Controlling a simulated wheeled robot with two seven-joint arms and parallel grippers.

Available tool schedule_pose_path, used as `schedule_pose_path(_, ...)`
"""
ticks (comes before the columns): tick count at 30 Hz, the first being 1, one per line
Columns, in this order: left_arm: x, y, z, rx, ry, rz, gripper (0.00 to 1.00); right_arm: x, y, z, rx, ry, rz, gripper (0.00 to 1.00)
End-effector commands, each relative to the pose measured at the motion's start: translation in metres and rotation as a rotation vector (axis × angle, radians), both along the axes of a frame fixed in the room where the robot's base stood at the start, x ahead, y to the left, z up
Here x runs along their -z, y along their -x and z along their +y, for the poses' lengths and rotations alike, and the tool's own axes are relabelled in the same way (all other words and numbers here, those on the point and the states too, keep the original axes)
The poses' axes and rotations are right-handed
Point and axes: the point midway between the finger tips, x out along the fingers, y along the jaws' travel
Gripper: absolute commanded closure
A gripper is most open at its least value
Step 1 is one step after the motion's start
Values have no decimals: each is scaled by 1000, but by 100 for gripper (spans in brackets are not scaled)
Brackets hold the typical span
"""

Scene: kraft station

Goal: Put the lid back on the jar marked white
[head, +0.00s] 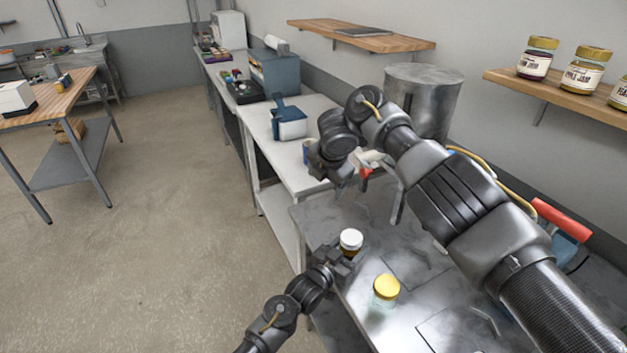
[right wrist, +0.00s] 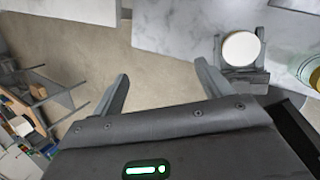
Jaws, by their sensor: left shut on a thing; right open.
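A small jar (head: 348,253) with a dark amber body stands at the left edge of the grey table. A white lid (head: 351,239) is on its top; I cannot tell whether it is fully seated. My left gripper (head: 343,260) is shut on this jar; the lid also shows in the right wrist view (right wrist: 241,49). A clear jar with a yellow lid (head: 386,287) stands nearer, to the right. No marking is readable on either jar. My right gripper (head: 340,180) is open and empty, higher and farther back; its spread fingers show in the right wrist view (right wrist: 162,88).
The grey metal table (head: 410,265) has bare room around the jars. A large metal drum (head: 428,95) stands behind my right arm. A white bench (head: 275,150) holds a blue and white container (head: 290,121). Labelled jam jars (head: 583,70) stand on a wall shelf at right.

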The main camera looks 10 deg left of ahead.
Motion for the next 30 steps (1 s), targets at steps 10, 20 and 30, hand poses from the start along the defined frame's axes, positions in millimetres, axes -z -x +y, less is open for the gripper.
schedule_pose_path(10,-1,0,0,0,2,-3,100,0,-1,24,-205,22,-85,23)
schedule_pose_path(20,-1,0,0,0,2,-3,100,3,1,30,-276,32,-97,23)
schedule_pose_path(30,-1,0,0,0,2,-3,31,3,1,30,-278,32,-97,23)
